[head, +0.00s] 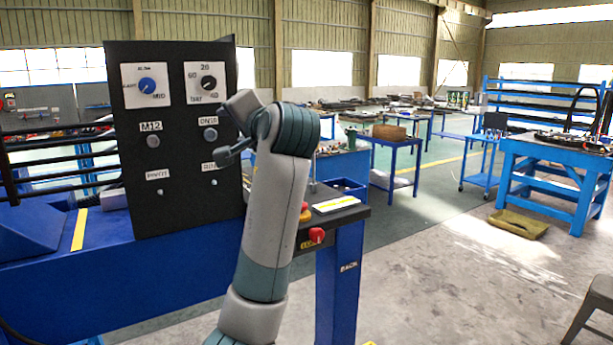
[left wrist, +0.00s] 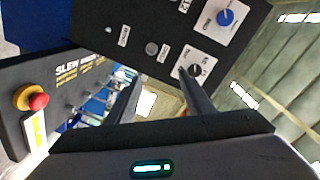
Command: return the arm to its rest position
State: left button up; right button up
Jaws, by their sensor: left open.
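My left arm rises through the middle of the head view, bent at the top, with its left gripper (head: 226,156) in front of the right side of a black control panel (head: 176,215). In the left wrist view the two fingers of this gripper (left wrist: 162,76) stand apart with nothing between them. The panel carries a blue knob (head: 147,86), a black knob (head: 209,83), two round buttons and two small toggles. The arm hides part of its right edge. In the wrist view one fingertip overlaps the black knob (left wrist: 194,71); contact cannot be told. My right gripper is not in view.
A lower console with a red knob (head: 316,235) and a red button on yellow (left wrist: 38,101) adjoins the panel on a blue stand (head: 340,285). Black rails (head: 60,145) stand at left. Blue workbenches (head: 555,160) and a yellow tray (head: 517,224) are farther off. Floor at right is mostly clear.

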pick_arm(q)
notch_tip(320, 180, down, 21)
jog(key=a+g+h, duration=0.2)
jog(key=a, duration=0.1)
jog(key=s+a+f+g+h, duration=0.1)
jog(key=s+f, duration=0.3)
jog(key=f, duration=0.7)
jog(key=s+a+f+g+h, duration=0.15)
jog(key=s+f, duration=0.25)
jog(key=f, duration=0.7)
jog(key=s+a+f+n+g+h, duration=0.1)
jog(key=s+f+n+g+h, duration=0.15)
jog(key=s+f, duration=1.55)
jog(key=s+f+g+h, duration=0.15)
jog(key=s+f, duration=0.25)
jog(key=s, duration=0.8)
jog(key=s+f+g+h, duration=0.15)
jog(key=s+f, duration=0.25)
jog(key=s, duration=0.9)
notch_tip(320, 180, down, 25)
jog(key=w+d, duration=0.2)
jog(key=w, duration=0.1)
jog(key=s+a+f, duration=0.1)
jog(key=s+f, duration=1.1)
jog(key=f, duration=0.5)
jog(key=shift+s+f+g, duration=0.2)
jog(key=shift+f+g, duration=0.05)
jog(key=shift+g, duration=0.05)
